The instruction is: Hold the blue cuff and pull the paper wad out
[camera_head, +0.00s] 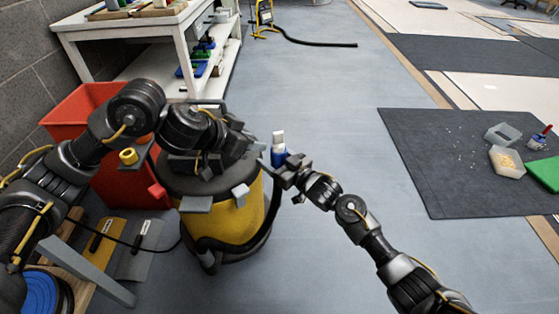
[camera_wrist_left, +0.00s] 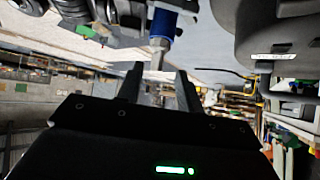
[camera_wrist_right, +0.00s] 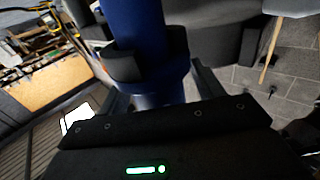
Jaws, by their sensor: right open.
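The blue cuff (camera_head: 279,157) stands roughly upright beside the vacuum's right edge, with the pale paper wad (camera_head: 278,138) sticking out of its top. My right gripper (camera_head: 287,170) is open at the cuff; in the right wrist view the blue cuff (camera_wrist_right: 150,75) lies between its fingers, and contact cannot be told. My left gripper (camera_head: 264,151) is just left of the cuff. In the left wrist view its fingers (camera_wrist_left: 158,85) are apart and empty, with the wad (camera_wrist_left: 157,50) beyond their tips, pointing toward them from the blue cuff (camera_wrist_left: 163,22).
The yellow and black vacuum (camera_head: 225,222) stands under my left forearm, its dark hose curving up its right side. A red bin (camera_head: 92,115) and white workbench (camera_head: 160,28) are behind left. A dark mat (camera_head: 440,180) with small items lies right. The middle floor is clear.

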